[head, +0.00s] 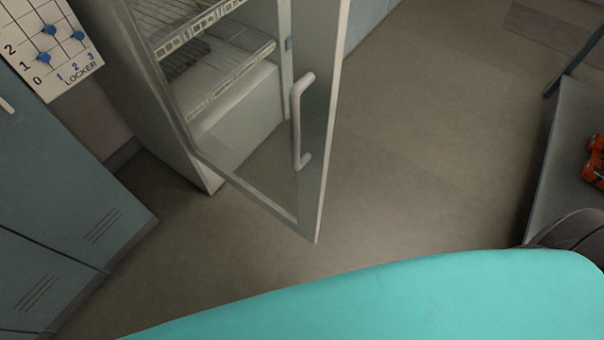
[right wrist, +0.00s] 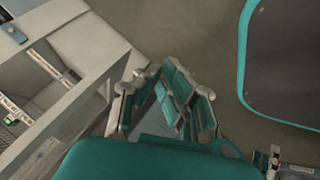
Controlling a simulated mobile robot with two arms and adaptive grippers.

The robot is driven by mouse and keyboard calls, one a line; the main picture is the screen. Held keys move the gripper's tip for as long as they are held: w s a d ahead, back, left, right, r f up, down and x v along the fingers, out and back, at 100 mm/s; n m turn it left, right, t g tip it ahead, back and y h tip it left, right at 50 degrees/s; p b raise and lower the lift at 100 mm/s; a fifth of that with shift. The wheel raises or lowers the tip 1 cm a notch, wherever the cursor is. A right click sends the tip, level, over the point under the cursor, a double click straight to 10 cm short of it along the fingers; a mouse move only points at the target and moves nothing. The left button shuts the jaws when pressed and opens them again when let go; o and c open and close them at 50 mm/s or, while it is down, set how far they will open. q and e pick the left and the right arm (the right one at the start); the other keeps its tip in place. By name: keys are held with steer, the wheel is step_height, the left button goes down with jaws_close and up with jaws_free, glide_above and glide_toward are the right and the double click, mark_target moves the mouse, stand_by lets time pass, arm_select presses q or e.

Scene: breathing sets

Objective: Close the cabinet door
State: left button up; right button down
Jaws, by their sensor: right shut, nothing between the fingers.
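The cabinet is a pale, upright fridge-like unit (head: 150,90) with wire shelves, at the upper left of the head view. Its glass door (head: 327,120) stands open, swung out toward me, with a white vertical handle (head: 297,120) on its frame. My right gripper (right wrist: 160,78) is shut and empty in the right wrist view. There, a pale frame of the cabinet (right wrist: 85,55) lies just left of the fingers; I cannot tell whether they touch it. My right gripper does not show in the head view, and my left gripper is in neither view.
Grey-blue lockers (head: 55,170) stand at the left, below a white board (head: 45,45) with blue pegs. A dark table (head: 570,150) with an orange object (head: 594,165) is at the right. Open floor (head: 420,150) lies between door and table.

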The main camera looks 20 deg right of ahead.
steer(key=w+a+r+n+t+y+p, duration=0.1)
steer(key=w+a+r+n+t, duration=0.15)
steer(key=r, duration=0.65)
steer(key=w+a+r+n+t+y+p, duration=0.1)
steer(key=w+r+n+t, duration=0.15)
steer(key=r, duration=0.65)
step_height(320, 180, up, 19)
steer(key=n+t+y+p, duration=0.3)
steer(key=n+p, duration=0.3)
glide_above(301, 176)
steer(key=s+a, duration=0.1)
steer(key=s, duration=0.3)
steer(key=shift+a+r, duration=0.1)
steer(key=shift+r, duration=0.1)
steer(key=shift+w, duration=0.1)
